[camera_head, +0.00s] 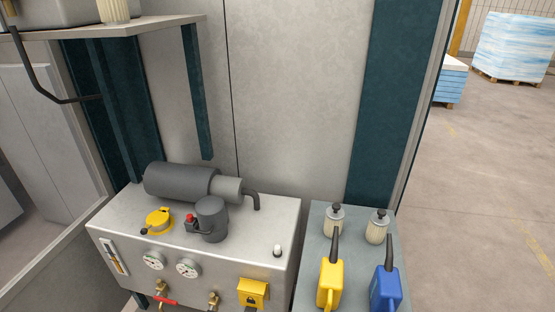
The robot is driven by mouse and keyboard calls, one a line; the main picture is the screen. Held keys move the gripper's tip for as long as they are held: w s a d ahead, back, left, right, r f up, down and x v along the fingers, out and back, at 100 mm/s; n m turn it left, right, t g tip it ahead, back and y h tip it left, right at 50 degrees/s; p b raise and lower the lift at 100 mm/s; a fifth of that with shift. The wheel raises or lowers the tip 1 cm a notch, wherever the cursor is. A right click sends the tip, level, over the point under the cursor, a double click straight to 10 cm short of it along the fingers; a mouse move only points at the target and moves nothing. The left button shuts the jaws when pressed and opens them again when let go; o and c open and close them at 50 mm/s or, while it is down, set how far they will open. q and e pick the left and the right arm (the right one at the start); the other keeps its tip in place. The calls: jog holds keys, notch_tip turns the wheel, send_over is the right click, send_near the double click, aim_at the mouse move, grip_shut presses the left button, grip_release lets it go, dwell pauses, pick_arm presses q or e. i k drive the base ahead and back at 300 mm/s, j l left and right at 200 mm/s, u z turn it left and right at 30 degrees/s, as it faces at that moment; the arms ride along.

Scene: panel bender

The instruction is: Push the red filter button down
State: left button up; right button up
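The red filter button (191,217) is a small red cap on the left side of the dark grey filter housing (211,218). It sits on top of the metal hydraulic unit (262,225), in front of the motor. The button is uncovered, and nothing touches it. How far it stands up is too small to tell. Neither of my grippers shows in the head view.
Beside the button are a yellow cap (158,221) and a dark motor (180,183). Two gauges (188,268) are on the unit's front. A yellow can (330,283) and blue can (385,288) stand right. A shelf (150,25) overhangs at upper left.

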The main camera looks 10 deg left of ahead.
aim_at(190, 217)
jog(key=u, duration=0.85)
jog(key=i, duration=0.15)
